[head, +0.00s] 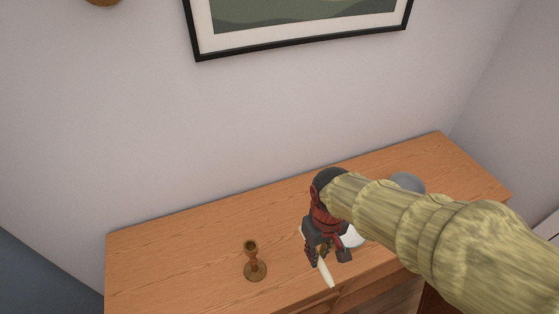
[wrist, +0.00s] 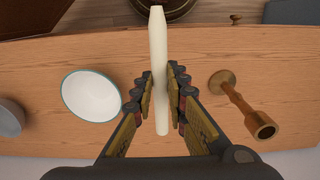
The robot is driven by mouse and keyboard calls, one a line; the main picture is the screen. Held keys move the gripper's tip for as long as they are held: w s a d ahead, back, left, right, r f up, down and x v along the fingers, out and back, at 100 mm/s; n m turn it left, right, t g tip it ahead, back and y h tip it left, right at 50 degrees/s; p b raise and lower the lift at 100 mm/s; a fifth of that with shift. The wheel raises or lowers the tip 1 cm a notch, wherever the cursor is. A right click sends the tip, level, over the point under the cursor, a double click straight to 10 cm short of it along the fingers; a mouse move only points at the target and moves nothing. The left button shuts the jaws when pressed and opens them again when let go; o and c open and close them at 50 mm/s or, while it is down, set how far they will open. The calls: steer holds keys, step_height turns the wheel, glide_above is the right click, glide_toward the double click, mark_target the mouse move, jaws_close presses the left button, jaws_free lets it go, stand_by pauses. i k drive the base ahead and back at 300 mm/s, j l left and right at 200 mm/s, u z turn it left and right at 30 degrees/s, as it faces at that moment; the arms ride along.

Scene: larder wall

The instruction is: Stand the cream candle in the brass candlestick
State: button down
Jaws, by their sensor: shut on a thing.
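The cream candle (wrist: 158,60) is held between the fingers of my gripper (wrist: 162,95) in the wrist view. In the head view my gripper (head: 328,252) is over the front part of the wooden top, with the candle (head: 326,272) slanting down from it; part of the candle is hidden by the fingers. The brass candlestick (head: 254,264) stands upright on the top, left of my gripper and apart from the candle. It shows on the right in the wrist view (wrist: 242,104), its cup open and empty.
A white bowl with a blue-green rim (wrist: 92,96) sits on the wooden top (head: 180,255), beside my gripper and partly hidden in the head view. A grey round thing (head: 407,182) stands farther right. A framed picture (head: 300,45) hangs on the wall. The top left of the candlestick is clear.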

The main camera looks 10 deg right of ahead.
mark_target(255, 270)
steer(key=k, duration=1.5)
